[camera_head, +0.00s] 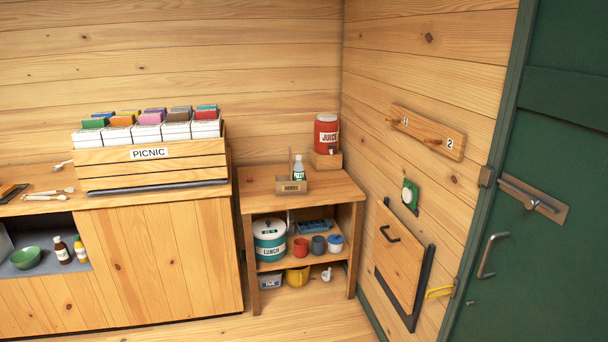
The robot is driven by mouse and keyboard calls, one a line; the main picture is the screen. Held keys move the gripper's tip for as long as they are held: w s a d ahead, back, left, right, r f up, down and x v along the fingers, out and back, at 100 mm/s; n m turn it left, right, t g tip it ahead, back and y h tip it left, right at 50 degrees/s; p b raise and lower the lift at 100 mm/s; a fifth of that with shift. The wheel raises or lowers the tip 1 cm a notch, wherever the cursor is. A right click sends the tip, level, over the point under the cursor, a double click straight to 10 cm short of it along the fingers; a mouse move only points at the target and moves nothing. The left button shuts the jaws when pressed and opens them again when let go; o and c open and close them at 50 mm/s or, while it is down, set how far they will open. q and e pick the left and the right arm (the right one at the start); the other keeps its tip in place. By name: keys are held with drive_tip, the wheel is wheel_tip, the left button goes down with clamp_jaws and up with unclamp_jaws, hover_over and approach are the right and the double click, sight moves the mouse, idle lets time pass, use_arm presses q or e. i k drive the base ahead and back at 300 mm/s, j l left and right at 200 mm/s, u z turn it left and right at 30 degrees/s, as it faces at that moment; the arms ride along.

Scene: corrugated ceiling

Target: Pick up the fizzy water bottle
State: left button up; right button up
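Neither of my grippers is in view, and nothing is touching the bottle.
A red juice dispenser (326,136) stands behind the bottle to the right, near the corner. A wooden picnic box (150,172) sits on the left cabinet. A green door (545,200) is at right.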

sight(298, 170)
drive_tip(key=i+j+z, duration=0.4)
drive_tip(key=i+j, duration=0.45)
drive_tip(key=i, duration=0.6)
drive_tip(key=i+j+z, duration=0.35)
drive_tip(key=i+j, duration=0.9)
drive_tip(key=i, duration=0.1)
